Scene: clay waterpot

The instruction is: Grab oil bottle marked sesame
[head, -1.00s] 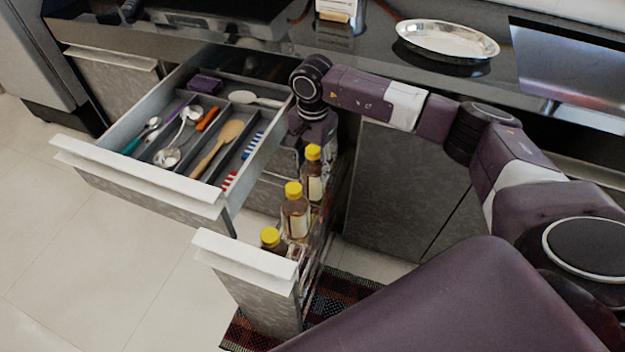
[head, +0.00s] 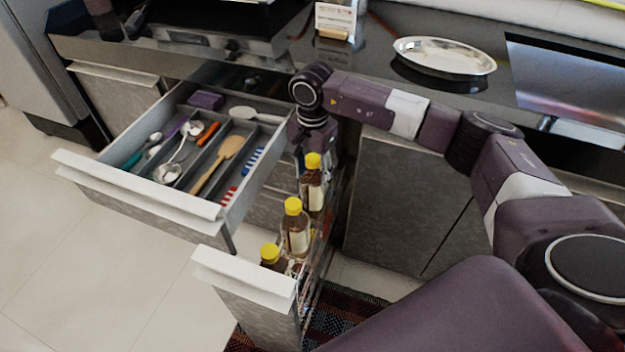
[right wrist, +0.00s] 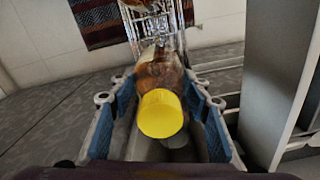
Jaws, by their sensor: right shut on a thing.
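Three amber oil bottles with yellow caps stand in a row at the pull-out rack: the rear bottle (head: 313,190), the middle bottle (head: 296,236) and the front bottle (head: 270,262). Their labels are too small to read, so I cannot tell which is sesame. My right gripper (right wrist: 160,100) is shut on a yellow-capped bottle (right wrist: 160,112), with a blue-padded finger on each side. This appears to be the rear bottle. In the head view, my right wrist is beside it and the fingers are mostly hidden. My left gripper is out of view.
An open cutlery drawer (head: 140,186) with several utensils lies left of my right wrist. The pull-out rack's front panel (head: 250,290) stands nearest. The counter above holds a silver dish (head: 444,56). A striped rug (head: 345,305) lies on the floor.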

